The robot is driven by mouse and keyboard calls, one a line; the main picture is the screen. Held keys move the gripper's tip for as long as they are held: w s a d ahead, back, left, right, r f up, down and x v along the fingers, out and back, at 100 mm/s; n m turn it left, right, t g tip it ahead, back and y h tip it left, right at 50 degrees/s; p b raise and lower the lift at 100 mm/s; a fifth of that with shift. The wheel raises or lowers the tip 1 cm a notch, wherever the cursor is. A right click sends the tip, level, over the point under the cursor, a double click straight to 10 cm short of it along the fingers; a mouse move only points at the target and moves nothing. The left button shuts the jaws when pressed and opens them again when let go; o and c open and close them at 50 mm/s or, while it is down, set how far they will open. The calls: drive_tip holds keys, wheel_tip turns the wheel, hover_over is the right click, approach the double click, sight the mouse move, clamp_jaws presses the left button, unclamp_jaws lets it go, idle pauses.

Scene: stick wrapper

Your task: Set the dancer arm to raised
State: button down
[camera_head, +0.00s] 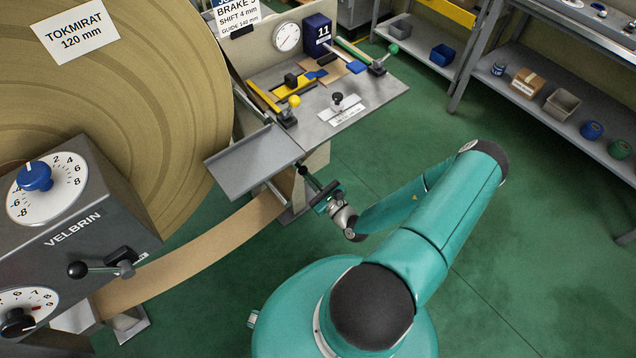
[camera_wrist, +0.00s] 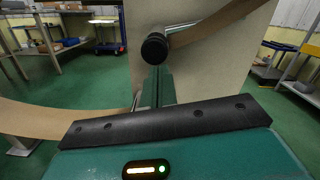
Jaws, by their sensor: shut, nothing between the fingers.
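My gripper (camera_head: 324,197) is at the lower front corner of the machine's table, beside the brown web. In the wrist view my gripper (camera_wrist: 156,82) has its fingers together. A dark handle (camera_head: 307,177), which looks like the dancer arm's grip, sticks out from below the table corner towards my gripper. Its round black end (camera_wrist: 154,48) shows in the wrist view just beyond my fingertips; I cannot tell whether they touch. A thin metal rod shows behind it. The rest of the arm is hidden, and its position cannot be told.
The brown web (camera_head: 205,245) runs from the table's underside to the lower left. A grey plate (camera_head: 240,160) and the machine table (camera_head: 345,110) stand above the handle. A large roll (camera_head: 130,100) fills the left. The green floor to the right is clear up to the shelves (camera_head: 560,80).

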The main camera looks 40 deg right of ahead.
drive_tip(key=shift+a+r+m, duration=0.2)
drive_tip(key=shift+r+m, duration=0.35)
drive_tip(key=shift+r, duration=0.3)
drive_tip(key=shift+a+r+m, duration=0.2)
drive_tip(key=shift+r+m, duration=0.3)
drive_tip(key=shift+r, duration=0.4)
drive_tip(key=shift+a+r+m, duration=0.2)
drive_tip(key=shift+r+m, duration=0.35)
drive_tip(key=shift+r, duration=0.3)
